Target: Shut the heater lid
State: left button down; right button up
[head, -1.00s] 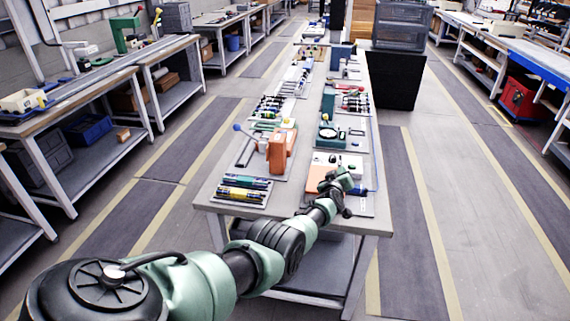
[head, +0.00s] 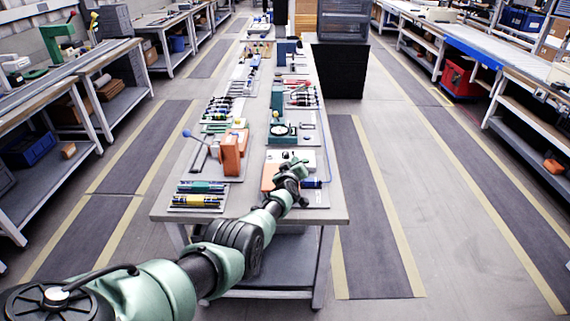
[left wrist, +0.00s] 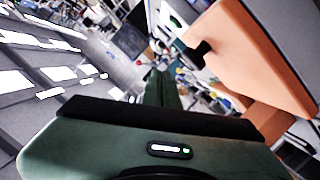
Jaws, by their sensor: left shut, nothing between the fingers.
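The likely heater is a low orange-and-white unit (head: 269,177) near the front right of the middle bench, partly hidden behind my left arm. Its lid cannot be told apart clearly in the head view. In the left wrist view, a large orange part with a pale face (left wrist: 268,48) stands close at the upper right, tilted in the picture; it may be the lid. My left gripper (head: 300,168) is just right of the unit, shut and empty. Its green fingers show in the left wrist view (left wrist: 162,88). I cannot tell whether they touch the orange part. My right gripper is not in view.
The bench (head: 265,214) carries an upright orange device (head: 231,152) with a blue-knobbed lever, racks of pens or tools (head: 198,195), a round dial device (head: 281,130) and a blue cable (head: 326,160). A black cabinet (head: 337,70) stands beyond. The aisles on both sides are clear.

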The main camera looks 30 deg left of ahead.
pick_arm(q)
jog(key=w+d+r+p+v, duration=0.1)
jog(key=p+v, duration=0.8)
jog(key=v, duration=0.1)
jog(key=shift+s+r, duration=0.15)
jog(key=shift+r, duration=0.3)
